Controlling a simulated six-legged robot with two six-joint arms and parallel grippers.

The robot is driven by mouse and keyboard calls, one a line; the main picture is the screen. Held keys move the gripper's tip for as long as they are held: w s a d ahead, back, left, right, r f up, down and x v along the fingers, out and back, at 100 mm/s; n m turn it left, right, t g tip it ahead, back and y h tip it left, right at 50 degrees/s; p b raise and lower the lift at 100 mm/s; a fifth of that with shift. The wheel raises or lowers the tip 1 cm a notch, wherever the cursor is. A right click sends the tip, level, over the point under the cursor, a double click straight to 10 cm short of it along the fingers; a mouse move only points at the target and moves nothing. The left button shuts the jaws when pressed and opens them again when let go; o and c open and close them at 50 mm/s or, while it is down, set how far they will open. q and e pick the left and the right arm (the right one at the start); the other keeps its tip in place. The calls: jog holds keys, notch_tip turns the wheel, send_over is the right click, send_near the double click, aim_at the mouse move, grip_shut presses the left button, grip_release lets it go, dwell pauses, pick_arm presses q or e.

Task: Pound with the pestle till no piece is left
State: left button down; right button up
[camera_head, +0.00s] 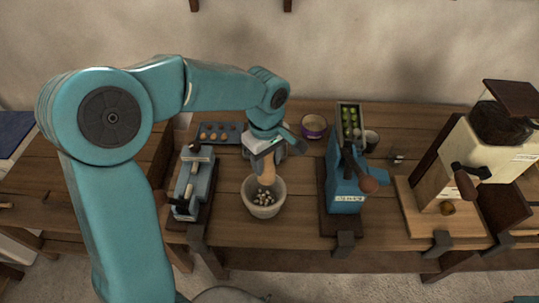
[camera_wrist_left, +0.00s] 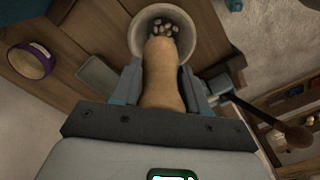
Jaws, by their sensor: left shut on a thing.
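My left gripper (camera_head: 264,157) is shut on the pale wooden pestle (camera_head: 267,175) and holds it nearly upright over the stone mortar (camera_head: 251,206). Whether the pestle touches the bottom is hidden. My right gripper is not in view.
A grey-blue device (camera_head: 201,178) stands left of the mortar, and a blue press with a lever (camera_head: 345,190) stands right. A large grinder (camera_head: 470,160) is far right.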

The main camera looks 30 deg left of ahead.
pick_arm(q)
jog(key=shift+s+a+f, duration=0.3)
jog(key=shift+a, duration=0.2)
jog(key=shift+f, duration=0.25)
jog(key=shift+w+d+f+b, duration=0.2)
jog(key=shift+f+b, duration=0.2)
jog(key=shift+f, duration=0.15)
notch_tip(320, 180, down, 4)
jog(key=b, duration=0.2)
jog(key=shift+a+r+b, duration=0.1)
jog(key=shift+r+b, duration=0.05)
jog(key=shift+b, duration=0.25)
jog(key=shift+f+b, duration=0.4)
jog(key=shift+f, duration=0.1)
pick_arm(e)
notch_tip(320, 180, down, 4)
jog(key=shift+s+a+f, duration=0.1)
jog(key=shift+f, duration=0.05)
pick_arm(q)
jog(key=shift+f, duration=0.1)
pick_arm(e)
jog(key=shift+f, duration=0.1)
